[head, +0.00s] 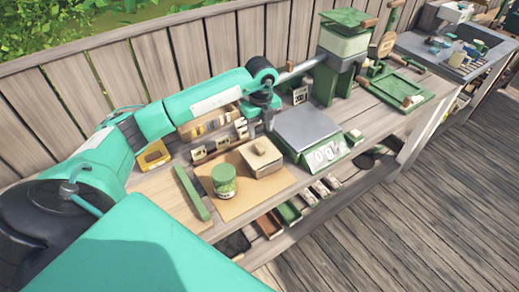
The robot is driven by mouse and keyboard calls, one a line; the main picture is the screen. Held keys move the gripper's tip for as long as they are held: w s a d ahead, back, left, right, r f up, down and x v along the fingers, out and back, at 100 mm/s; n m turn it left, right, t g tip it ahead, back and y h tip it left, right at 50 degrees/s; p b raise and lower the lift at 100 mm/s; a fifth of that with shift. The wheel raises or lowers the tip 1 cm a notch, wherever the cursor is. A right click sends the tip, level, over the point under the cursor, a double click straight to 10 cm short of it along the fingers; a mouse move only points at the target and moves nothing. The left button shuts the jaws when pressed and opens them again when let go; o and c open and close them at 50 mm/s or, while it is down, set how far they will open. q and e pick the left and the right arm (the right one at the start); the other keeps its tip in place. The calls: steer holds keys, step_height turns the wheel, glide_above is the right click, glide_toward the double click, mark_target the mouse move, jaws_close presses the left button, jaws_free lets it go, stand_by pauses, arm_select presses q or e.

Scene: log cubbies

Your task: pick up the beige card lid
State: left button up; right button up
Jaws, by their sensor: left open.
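The beige card lid (253,158) appears to be the top of a small square beige box on a brown mat (238,208), with a rounded tan piece on it. The seam between lid and box is too small to make out. My left gripper (268,127) hangs pointing down from its wrist, above and behind the box, near the scale. It is open, apart from the lid, and nothing shows in it; its fingers are small and partly hard to see. My right gripper is not in view.
A green tin (224,181) stands left of the box, with a long green bar (192,192) further left. A scale (307,130) stands close on the right. Small cards and a wooden rack (210,123) stand behind. Cubbies with trays (289,212) lie below the front edge.

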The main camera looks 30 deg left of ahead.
mark_target(260, 146)
arm_select(q)
steer(key=shift+f, duration=0.75)
steer(key=shift+s+f+p, duration=0.1)
steer(key=shift+f+p, duration=0.35)
steer(key=shift+p, duration=0.2)
steer(key=f+p, duration=0.2)
steer(key=f, duration=0.1)
steer(key=shift+s+f, duration=0.1)
steer(key=shift+s, duration=0.1)
steer(key=shift+f, duration=0.6)
jaws_close()
steer(key=shift+w+r, duration=0.1)
